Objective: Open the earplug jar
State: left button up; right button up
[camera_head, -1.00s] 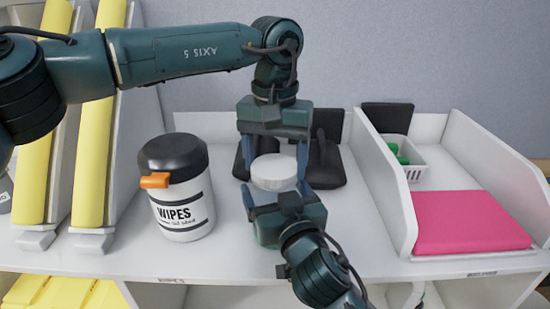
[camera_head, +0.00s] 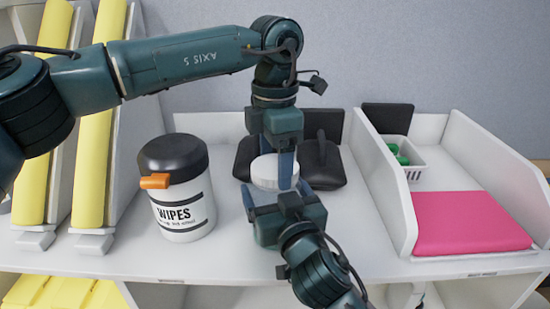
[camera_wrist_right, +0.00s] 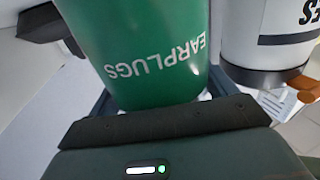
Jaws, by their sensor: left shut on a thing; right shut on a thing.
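The earplug jar has a white lid (camera_head: 262,173) in the head view. Its green body, lettered EARPLUGS (camera_wrist_right: 145,50), fills the middle of the right wrist view. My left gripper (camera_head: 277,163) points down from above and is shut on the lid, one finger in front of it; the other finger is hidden. My right gripper (camera_head: 274,194) comes from the front, below the lid, and is shut on the jar body. The right gripper hides most of the body in the head view.
A wipes canister (camera_head: 180,195) with a black top and orange tab stands left of the jar. Black pouches (camera_head: 322,165) lie behind it. At right are a pink pad (camera_head: 470,222) and a white basket (camera_head: 412,160) with green items. Yellow-edged panels (camera_head: 93,165) stand at left.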

pick_arm(q)
jog(key=n, duration=0.6)
jog(key=shift+n, duration=0.4)
jog(key=n, duration=1.3)
jog(key=shift+r, duration=0.1)
jog(key=n, duration=0.7)
jog(key=shift+n, duration=0.4)
jog(key=shift+r, duration=0.1)
jog(key=shift+r, duration=1)
